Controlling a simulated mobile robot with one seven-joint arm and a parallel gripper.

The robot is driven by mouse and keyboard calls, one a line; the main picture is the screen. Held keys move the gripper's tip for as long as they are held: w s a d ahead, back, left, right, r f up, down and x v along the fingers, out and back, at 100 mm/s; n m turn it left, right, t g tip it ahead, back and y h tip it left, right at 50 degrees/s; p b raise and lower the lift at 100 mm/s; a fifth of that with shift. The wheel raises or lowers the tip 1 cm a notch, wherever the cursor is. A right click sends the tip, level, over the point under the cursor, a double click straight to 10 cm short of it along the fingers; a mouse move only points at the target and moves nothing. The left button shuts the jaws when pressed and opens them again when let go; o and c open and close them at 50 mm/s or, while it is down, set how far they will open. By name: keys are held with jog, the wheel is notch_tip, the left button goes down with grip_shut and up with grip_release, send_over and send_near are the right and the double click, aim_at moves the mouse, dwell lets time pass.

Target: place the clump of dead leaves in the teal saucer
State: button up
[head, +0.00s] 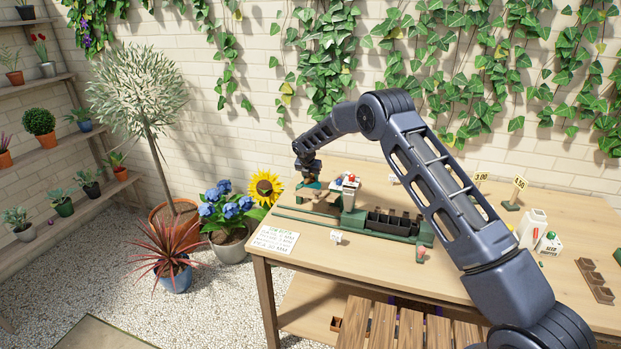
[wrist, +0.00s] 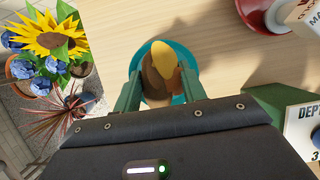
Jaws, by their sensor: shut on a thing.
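The clump of dead leaves (wrist: 160,85), brown with a yellow leaf, is between the two green fingers of my gripper (wrist: 162,78) in the wrist view. My gripper is shut on it. The teal saucer (wrist: 141,53) lies behind and around the clump in that view, its rim showing on several sides. The clump lines up with the saucer; whether it touches the saucer or hangs above it I cannot tell. In the head view my gripper (head: 308,183) is low over the left end of the table, and the clump and saucer are too small to make out clearly.
A red dish (wrist: 258,14) is at the top right of the wrist view. A green stand with a sign (wrist: 302,122) is close on the right. In the head view a green rack with dark cells (head: 392,224) stands on the wooden table (head: 480,262).

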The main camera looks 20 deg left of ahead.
jog(key=shift+f, duration=0.6)
jog(key=o, duration=1)
jog(key=shift+c, duration=0.2)
jog(key=shift+r, duration=0.1)
jog(key=shift+r, duration=0.2)
jog(key=v, duration=1.2)
jog(key=shift+r, duration=0.3)
